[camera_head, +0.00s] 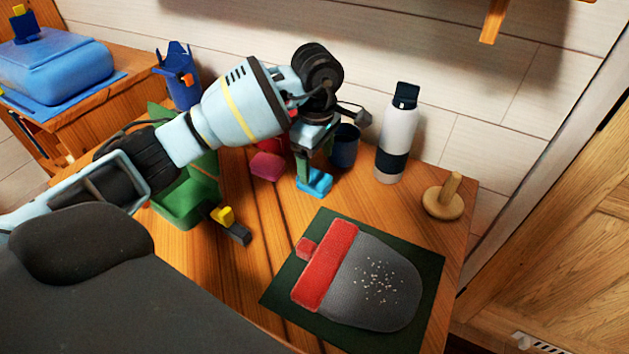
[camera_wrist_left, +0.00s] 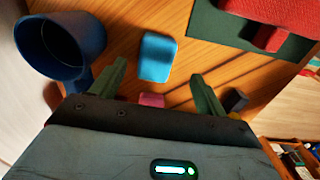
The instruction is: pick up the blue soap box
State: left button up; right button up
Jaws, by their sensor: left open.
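The blue soap box (camera_head: 314,182) is a small light-blue block lying on the wooden table, below my left gripper in the head view. My left gripper (camera_head: 313,160) points down at it with green fingers. In the left wrist view the blue soap box (camera_wrist_left: 158,56) shows just beyond and between the open fingertips of my left gripper (camera_wrist_left: 158,72). The gripper holds nothing. Whether the fingers touch the box cannot be told. My right gripper is not in view.
A dark blue mug (camera_head: 345,147) and a white bottle (camera_head: 396,135) stand behind the box. A pink block (camera_head: 266,166) lies to its left. A wooden peg stand (camera_head: 443,200) is at right.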

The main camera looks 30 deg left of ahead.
aim_at(314, 176)
pick_arm(q)
jog(key=f, duration=0.5)
jog(key=shift+w+a, duration=0.25)
jog(key=shift+a, duration=0.15)
jog(key=c, duration=1.1)
jog(key=shift+r, duration=0.15)
jog(key=shift+r, duration=4.85)
